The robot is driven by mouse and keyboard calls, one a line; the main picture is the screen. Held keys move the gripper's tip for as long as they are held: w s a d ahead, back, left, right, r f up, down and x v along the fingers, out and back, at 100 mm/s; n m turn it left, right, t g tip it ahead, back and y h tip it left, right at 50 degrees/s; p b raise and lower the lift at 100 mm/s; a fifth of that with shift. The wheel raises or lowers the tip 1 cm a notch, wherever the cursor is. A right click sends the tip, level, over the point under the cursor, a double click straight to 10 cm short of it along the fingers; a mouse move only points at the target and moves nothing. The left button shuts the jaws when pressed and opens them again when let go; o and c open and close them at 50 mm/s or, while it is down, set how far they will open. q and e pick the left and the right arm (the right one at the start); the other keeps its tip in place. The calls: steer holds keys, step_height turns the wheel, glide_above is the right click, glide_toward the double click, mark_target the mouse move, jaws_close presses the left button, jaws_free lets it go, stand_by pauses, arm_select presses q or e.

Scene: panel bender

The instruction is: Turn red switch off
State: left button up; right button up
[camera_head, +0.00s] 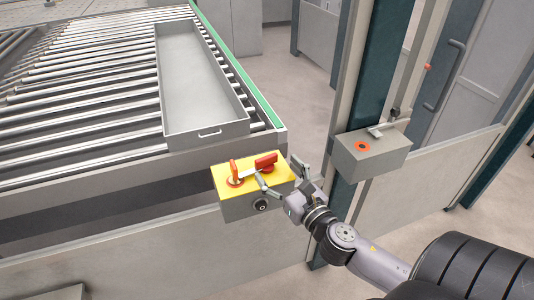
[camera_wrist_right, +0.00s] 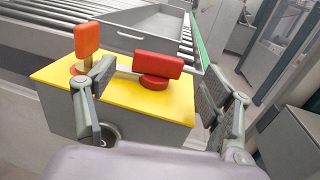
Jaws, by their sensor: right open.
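The red switch (camera_head: 266,161) is a red handle on a round red base, on the yellow top of a grey box (camera_head: 238,208). In the right wrist view the red switch (camera_wrist_right: 157,66) stands between and beyond the fingers. An orange switch (camera_head: 234,173) stands to its left on the same box; it also shows in the right wrist view (camera_wrist_right: 87,40). My right gripper (camera_head: 283,172) is open at the box's right front, its fingers spread to either side of the red switch. I cannot tell whether a finger touches anything. My left gripper is not in view.
A roller conveyor (camera_head: 90,90) with a grey metal tray (camera_head: 205,90) lies behind the box. A second grey box (camera_head: 370,155) with an orange ring stands at the right beside a dark post (camera_head: 370,80). Open floor lies between conveyor and post.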

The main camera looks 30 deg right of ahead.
mark_target(267, 160)
steer(key=shift+w+d+p, duration=0.2)
steer(key=shift+w+p, duration=0.5)
steer(key=shift+w, duration=2.25)
steer(key=shift+c, duration=0.4)
steer(key=c, duration=1.6)
